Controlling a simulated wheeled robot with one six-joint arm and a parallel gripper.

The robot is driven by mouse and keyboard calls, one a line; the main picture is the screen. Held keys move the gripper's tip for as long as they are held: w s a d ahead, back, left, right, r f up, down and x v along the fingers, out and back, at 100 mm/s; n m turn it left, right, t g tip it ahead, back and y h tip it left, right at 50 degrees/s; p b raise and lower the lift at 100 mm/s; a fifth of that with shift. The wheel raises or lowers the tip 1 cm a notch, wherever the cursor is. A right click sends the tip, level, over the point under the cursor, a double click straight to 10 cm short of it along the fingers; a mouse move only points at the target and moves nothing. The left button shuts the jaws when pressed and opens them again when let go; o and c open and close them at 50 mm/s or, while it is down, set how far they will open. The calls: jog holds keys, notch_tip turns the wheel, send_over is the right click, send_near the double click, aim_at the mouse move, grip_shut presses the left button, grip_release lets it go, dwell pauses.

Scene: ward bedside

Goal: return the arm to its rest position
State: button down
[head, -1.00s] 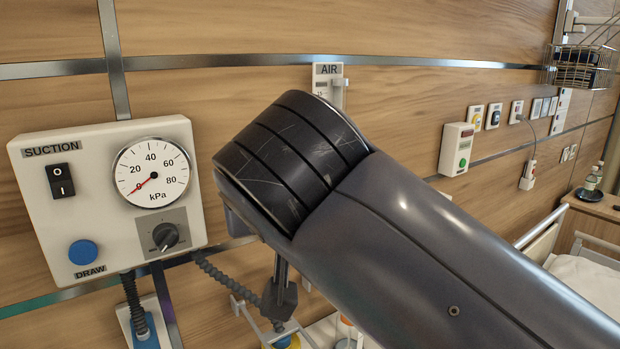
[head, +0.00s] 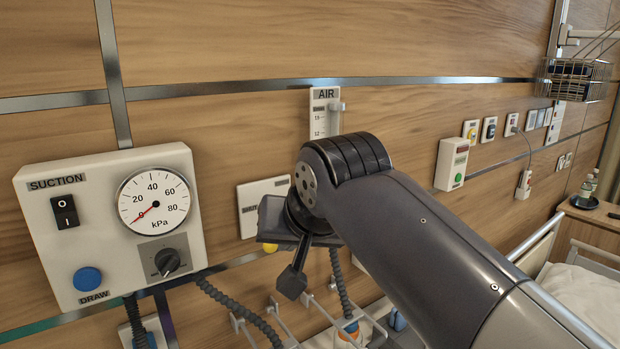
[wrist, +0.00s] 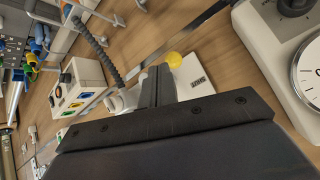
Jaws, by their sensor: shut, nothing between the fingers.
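My arm reaches in from the lower right in the head view and bends down at its black-ringed joint. My gripper (head: 291,284) hangs below that joint, clear of the wall, with its fingers together and nothing between them. In the wrist view my gripper (wrist: 158,75) shows as two dark fingers side by side, pointing up the picture. The suction unit (head: 45,230) is on the wall to the left of my gripper, with its gauge needle near 0 and its blue DRAW button showing.
An AIR flowmeter (head: 323,115) is on the wall above my arm. A white plate (head: 252,190) with a yellow part is just behind my gripper. Hoses and a rack (head: 240,325) are below it. A bed (head: 575,290) is at the right.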

jog(key=w+d+r+m+g+y+p, duration=0.2)
jog(key=w+r+m+y+p, duration=0.1)
jog(key=w+r+y, duration=0.1)
jog(key=shift+d+m+y, duration=0.3)
jog(key=shift+d+y, duration=0.1)
jog(key=shift+y, duration=0.1)
dwell(0.4)
jog(key=shift+s+f, duration=0.1)
dwell(0.4)
